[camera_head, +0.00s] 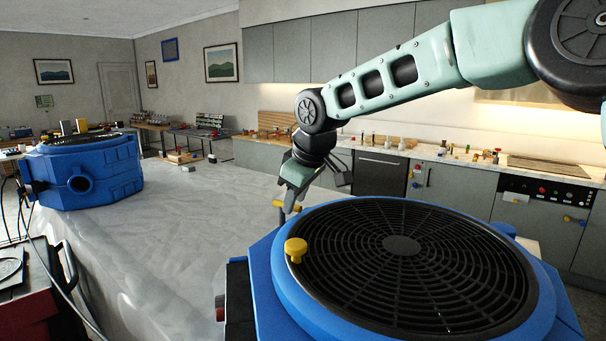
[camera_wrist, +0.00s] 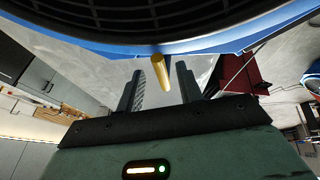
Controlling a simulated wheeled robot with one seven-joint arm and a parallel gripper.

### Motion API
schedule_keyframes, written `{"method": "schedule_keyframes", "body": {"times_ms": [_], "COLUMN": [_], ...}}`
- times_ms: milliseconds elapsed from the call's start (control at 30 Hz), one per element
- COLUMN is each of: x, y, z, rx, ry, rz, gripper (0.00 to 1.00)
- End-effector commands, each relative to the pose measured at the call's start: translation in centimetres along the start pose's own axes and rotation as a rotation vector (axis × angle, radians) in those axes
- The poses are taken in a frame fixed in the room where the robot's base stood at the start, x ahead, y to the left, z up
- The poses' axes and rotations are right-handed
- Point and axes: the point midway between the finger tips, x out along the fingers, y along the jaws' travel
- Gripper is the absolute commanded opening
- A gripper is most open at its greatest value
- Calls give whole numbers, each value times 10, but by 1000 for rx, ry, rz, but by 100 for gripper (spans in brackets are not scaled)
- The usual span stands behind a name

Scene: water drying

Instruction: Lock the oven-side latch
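A blue machine (camera_head: 290,310) with a round black grille (camera_head: 400,265) stands at the front right. A yellow knob (camera_head: 296,248) sits on its blue rim. A yellow latch handle (camera_head: 279,204) shows behind the rim, beside my gripper (camera_head: 287,207). In the wrist view the yellow handle (camera_wrist: 161,72) sticks out from under the blue rim (camera_wrist: 190,48). It stands between the two dark fingers of my gripper (camera_wrist: 160,90), with gaps on both sides. The fingers are apart. I cannot tell how deep the handle lies between them, nor whether the latch is locked.
A grey counter with a dark oven (camera_head: 378,172) runs along the back wall. Another blue machine (camera_head: 85,175) stands at the far left of the pale glossy table (camera_head: 190,235). A dark red cart (camera_head: 50,310) stands at the left front. The middle of the table is clear.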

Motion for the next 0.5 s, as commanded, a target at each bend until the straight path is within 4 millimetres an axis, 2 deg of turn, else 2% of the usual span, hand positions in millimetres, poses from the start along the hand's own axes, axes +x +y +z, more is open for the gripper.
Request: {"method": "schedule_keyframes", "body": {"times_ms": [167,500], "x": [-28,-108], "y": [0,0], "z": [0,0], "rx": [-1,0], "ry": [6,6], "rz": [5,5], "gripper": [36,36]}}
